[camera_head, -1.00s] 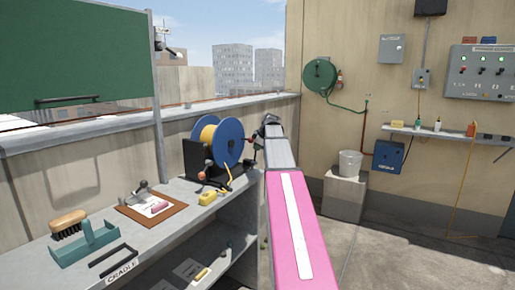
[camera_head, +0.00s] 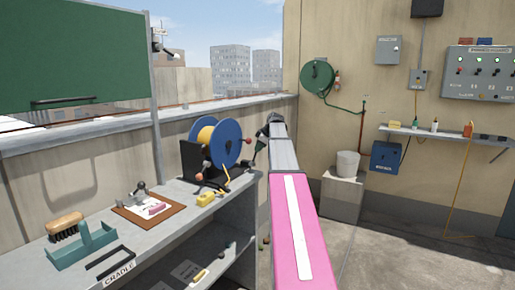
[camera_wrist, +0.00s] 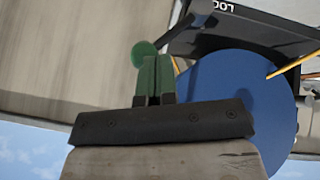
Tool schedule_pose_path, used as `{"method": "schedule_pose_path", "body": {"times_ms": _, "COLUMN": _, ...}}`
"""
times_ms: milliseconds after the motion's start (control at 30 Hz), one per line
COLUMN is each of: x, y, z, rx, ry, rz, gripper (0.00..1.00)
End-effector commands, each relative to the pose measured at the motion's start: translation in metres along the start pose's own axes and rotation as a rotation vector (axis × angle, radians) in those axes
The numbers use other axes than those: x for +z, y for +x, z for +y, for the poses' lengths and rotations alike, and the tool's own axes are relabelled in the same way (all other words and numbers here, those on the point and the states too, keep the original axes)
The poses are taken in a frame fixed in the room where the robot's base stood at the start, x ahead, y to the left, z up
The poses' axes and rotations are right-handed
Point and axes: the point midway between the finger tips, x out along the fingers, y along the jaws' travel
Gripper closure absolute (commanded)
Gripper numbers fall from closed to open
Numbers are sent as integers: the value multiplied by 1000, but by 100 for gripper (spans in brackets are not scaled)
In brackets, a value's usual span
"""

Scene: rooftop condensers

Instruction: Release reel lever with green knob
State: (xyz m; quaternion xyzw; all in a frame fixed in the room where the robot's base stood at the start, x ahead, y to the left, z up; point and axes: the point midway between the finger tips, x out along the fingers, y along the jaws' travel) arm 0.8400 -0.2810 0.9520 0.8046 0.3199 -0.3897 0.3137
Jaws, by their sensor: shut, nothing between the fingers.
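The cable reel (camera_head: 229,142) has blue flanges and yellow cable, in a black stand (camera_head: 193,160) on the bench. In the wrist view, which is turned upside down, the blue flange (camera_wrist: 235,110) is at right and the black stand with white lettering is above. The green knob (camera_wrist: 143,54) sits on the end of a dark lever (camera_wrist: 176,30). My gripper (camera_wrist: 154,62) has green fingers, shut and empty, and they appear just beside the knob. I cannot tell whether they touch it. In the head view my gripper (camera_head: 258,156) is small, right of the reel; the green knob cannot be made out.
A parapet wall stands behind the reel. A white bucket (camera_head: 348,163) on a block is at right. Floor at right is open.

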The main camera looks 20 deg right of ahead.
Motion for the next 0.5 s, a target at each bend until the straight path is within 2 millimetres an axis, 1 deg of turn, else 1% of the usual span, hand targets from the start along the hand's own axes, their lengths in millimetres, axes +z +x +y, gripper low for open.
{"method": "schedule_pose_path", "body": {"times_ms": 33, "x": 2, "y": 2, "z": 8, "rx": -30, "ry": 22, "rz": 8, "gripper": 100}}
{"method": "schedule_pose_path", "body": {"times_ms": 267, "x": 9, "y": 9, "z": 16, "rx": -145, "ry": 100, "rz": 41, "gripper": 100}}
{"method": "schedule_pose_path", "body": {"times_ms": 500, "x": 14, "y": 13, "z": 19, "rx": -139, "ry": 97, "rz": 40, "gripper": 100}}
